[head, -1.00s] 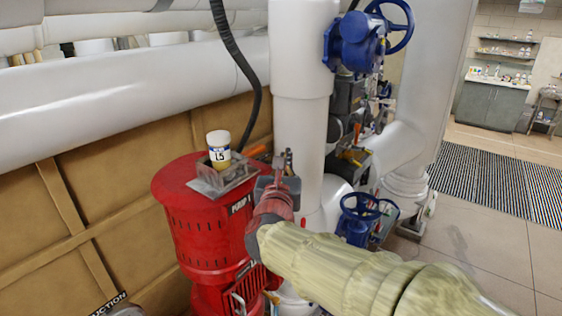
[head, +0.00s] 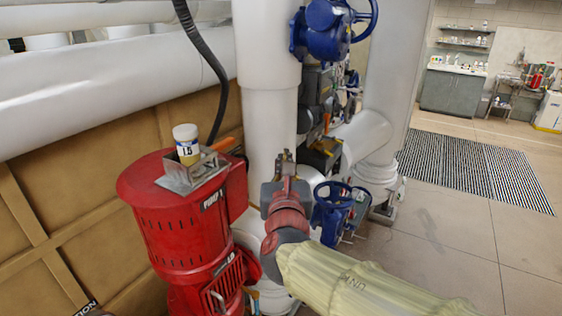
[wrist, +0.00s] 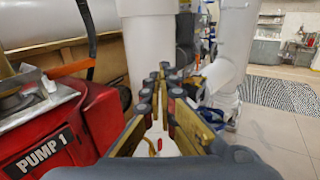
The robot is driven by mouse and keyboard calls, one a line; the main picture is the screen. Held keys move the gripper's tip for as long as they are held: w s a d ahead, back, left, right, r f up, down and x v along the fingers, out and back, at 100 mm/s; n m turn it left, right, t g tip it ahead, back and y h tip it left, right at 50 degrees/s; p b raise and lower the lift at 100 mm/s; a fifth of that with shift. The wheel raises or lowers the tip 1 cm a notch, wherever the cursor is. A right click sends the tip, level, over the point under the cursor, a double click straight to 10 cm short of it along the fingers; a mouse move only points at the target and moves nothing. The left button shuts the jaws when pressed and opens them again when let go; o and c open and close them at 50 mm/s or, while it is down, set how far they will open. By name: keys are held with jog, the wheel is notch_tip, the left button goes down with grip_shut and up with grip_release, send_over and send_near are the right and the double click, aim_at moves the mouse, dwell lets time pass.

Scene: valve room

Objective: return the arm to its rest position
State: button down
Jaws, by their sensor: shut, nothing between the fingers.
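My gripper (head: 284,160) is at the end of my pale-sleeved arm, in front of the white vertical pipe (head: 268,115) and to the right of the red pump (head: 185,225). In the wrist view my gripper (wrist: 164,72) shows its fingertips together, with nothing between them. A small jar (head: 186,147) with a white lid and a label reading 1.5 stands in a metal holder (head: 182,180) on top of the pump. My gripper is apart from the jar.
A blue handwheel valve (head: 335,210) is low, just right of my gripper; another blue valve (head: 330,28) is above. A large white pipe (head: 120,90) crosses the upper left. Open tiled floor (head: 440,240) and a striped mat (head: 470,170) lie to the right.

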jog(key=s+d+f+m+g+h+b, duration=0.1)
jog(key=s+d+f+m+g+h, duration=0.3)
jog(key=d+f+m, duration=0.4)
jog(key=s+d+f+m+g+h, duration=0.1)
jog(key=s+d+f+m+g, duration=0.2)
jog(key=s+d+f+m, duration=0.6)
jog(key=s+f+m+g+y+b, duration=0.2)
jog(key=s+f+m+b, duration=0.1)
jog(key=s+m, duration=0.5)
jog(key=s+f+m+g+y+b, duration=0.3)
jog(key=s+f+m, duration=0.3)
jog(key=m, duration=0.5)
jog(key=shift+s+d+f, duration=0.25)
jog(key=shift+s+d, duration=0.2)
jog(key=shift+s, duration=0.65)
